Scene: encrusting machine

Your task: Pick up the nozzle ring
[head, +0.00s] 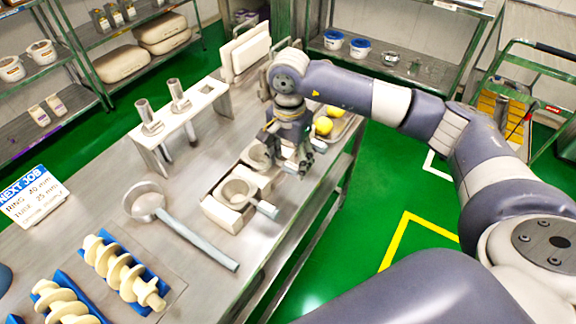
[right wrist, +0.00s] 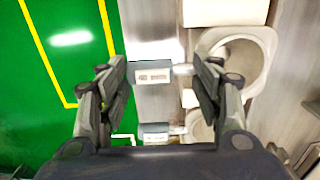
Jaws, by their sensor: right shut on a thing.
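A nozzle ring (right wrist: 262,72) shows in the right wrist view as a round cream cup with a grey labelled tag (right wrist: 152,72) on a short stem. My right gripper (right wrist: 162,80) has its fingers on either side of this tag and is shut on it. In the head view my right gripper (head: 291,158) is low over the row of ring holders and partly hides them. A front ring (head: 236,190) with its own tag (head: 267,209) sits in a cream block left of the gripper. Another ring (head: 258,156) is just behind it. My left gripper is not in view.
The steel table (head: 120,240) has a stand with upright tubes (head: 180,118), a long-handled ladle (head: 195,237), cream screws in blue trays (head: 120,265) and a sign (head: 35,197). A tray with yellow balls (head: 340,128) lies behind the gripper.

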